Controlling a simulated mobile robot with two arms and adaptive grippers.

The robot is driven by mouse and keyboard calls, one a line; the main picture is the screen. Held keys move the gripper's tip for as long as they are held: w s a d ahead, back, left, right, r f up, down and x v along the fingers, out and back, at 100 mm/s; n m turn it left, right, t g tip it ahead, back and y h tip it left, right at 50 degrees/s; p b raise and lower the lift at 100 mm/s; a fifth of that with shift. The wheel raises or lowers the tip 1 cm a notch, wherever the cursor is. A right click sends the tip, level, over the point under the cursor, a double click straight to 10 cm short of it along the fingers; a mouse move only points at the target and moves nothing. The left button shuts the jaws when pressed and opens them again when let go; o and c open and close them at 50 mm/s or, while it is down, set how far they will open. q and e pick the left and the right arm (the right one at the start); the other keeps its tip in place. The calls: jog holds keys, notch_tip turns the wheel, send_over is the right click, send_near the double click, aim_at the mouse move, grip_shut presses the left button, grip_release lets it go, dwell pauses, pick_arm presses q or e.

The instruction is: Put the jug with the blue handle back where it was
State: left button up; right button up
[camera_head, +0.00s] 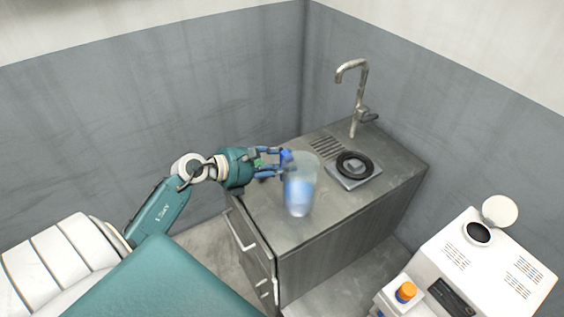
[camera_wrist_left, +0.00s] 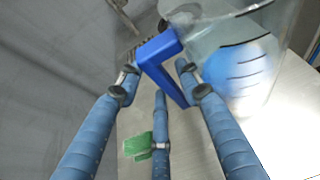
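The clear jug (camera_head: 301,180) with the blue handle shows over the front part of the grey counter in the head view. It has dark marks on its side and something blue inside. My left gripper (camera_head: 283,164) reaches in from the left, with its fingers shut around the handle. In the left wrist view the blue handle (camera_wrist_left: 160,50) lies between the fingertips of my left gripper (camera_wrist_left: 157,75), and the jug's clear body (camera_wrist_left: 225,35) is beyond it to the right. I cannot tell whether the jug's base touches the counter. My right gripper is not in view.
The grey counter (camera_head: 262,212) has a drain grille (camera_head: 327,147), a tall tap (camera_head: 357,95) and a plate with a black ring (camera_head: 353,165) behind the jug. A white machine (camera_head: 480,260) and an orange-capped bottle (camera_head: 406,291) stand at the lower right. Grey walls close the back.

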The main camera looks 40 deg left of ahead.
pick_arm(q)
jog(key=shift+r, duration=0.15)
jog(key=b+v, duration=0.2)
jog(key=v, duration=1)
dwell(0.4)
